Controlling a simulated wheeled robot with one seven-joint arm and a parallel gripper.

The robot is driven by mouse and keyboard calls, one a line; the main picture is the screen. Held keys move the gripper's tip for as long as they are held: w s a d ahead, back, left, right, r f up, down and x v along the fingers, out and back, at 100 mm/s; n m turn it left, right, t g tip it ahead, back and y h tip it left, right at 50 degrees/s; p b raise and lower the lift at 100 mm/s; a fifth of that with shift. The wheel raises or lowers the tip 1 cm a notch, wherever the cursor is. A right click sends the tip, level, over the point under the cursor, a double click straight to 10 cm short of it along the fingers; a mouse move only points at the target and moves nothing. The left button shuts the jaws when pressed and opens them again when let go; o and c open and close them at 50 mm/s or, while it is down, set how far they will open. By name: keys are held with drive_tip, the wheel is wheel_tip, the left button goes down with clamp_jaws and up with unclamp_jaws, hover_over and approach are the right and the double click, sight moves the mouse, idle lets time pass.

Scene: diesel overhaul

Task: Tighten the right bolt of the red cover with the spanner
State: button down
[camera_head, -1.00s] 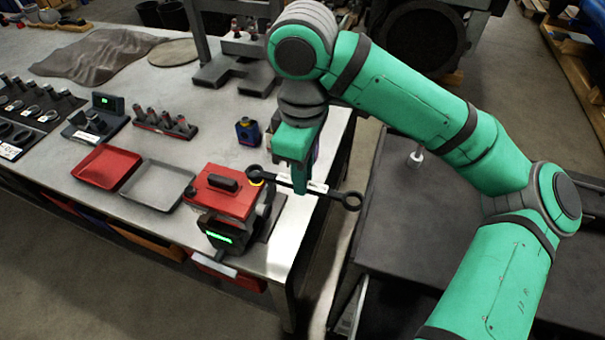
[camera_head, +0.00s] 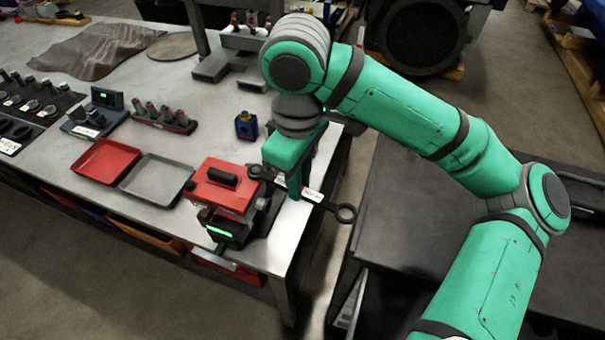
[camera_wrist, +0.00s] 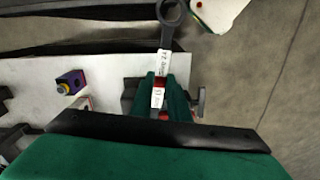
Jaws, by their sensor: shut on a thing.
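The red cover (camera_head: 222,187) sits on a dark block with a lit green display near the table's front right corner, with a black handle on top. My gripper (camera_head: 297,190) is shut on the spanner's shaft. The spanner's other end lies at the right side of the red cover; the bolt there is hidden. In the wrist view the spanner (camera_wrist: 168,32) points up from between my green fingers (camera_wrist: 160,98).
A red tray (camera_head: 77,172) and a grey tray (camera_head: 127,187) lie left of the cover. A small blue and yellow block (camera_head: 246,130) stands behind it. A rack of several sockets (camera_head: 164,120) is further back. A dark bench (camera_head: 420,235) stands right of a gap.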

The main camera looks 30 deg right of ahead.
drive_tip(key=shift+s+a+m, duration=0.2)
drive_tip(key=shift+a+m, duration=0.1)
drive_tip(key=shift+m, duration=0.1)
drive_tip(key=shift+s+a+m, duration=0.2)
drive_tip(key=shift+a+m, duration=0.35)
drive_tip(key=shift+m, duration=0.1)
drive_tip(key=shift+s+a+m, duration=0.15)
drive_tip(key=shift+a+m, duration=0.35)
drive_tip(key=shift+m, duration=0.15)
drive_tip(key=shift+a, duration=0.1)
drive_tip(key=a+m, duration=0.2)
drive_tip(key=shift+s+m, duration=0.1)
drive_tip(key=shift+m, duration=0.2)
drive_tip(key=a+m, duration=0.2)
drive_tip(key=shift+w+a+m, duration=0.1)
drive_tip(key=shift+w+m, duration=0.15)
drive_tip(key=shift+m, duration=0.05)
